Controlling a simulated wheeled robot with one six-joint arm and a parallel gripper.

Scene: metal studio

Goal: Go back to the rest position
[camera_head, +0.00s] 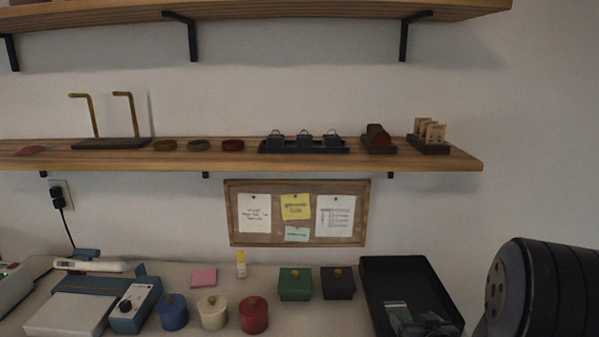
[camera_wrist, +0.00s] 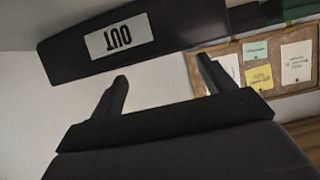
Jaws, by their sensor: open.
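My gripper (camera_wrist: 168,84) shows in the wrist view with its two dark fingers apart and nothing between them. A black tray (camera_wrist: 195,22) with a white "OUT" label (camera_wrist: 120,37), upside down in this picture, lies beyond the fingertips. In the head view a black tray (camera_head: 398,266) stands at the right end of the worktop. Small packets (camera_head: 397,311) and dark shapes show at its near end, too unclear to name. A thick dark link of my arm fills the lower right corner there.
Blue, cream and red lidded pots (camera_head: 213,313) stand on the worktop (camera_head: 185,272), with green (camera_head: 295,284) and black boxes (camera_head: 338,283) behind. A corkboard (camera_head: 297,240) hangs on the wall. A loaded wooden shelf (camera_head: 215,159) juts out above it. Instruments (camera_head: 135,305) stand at left.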

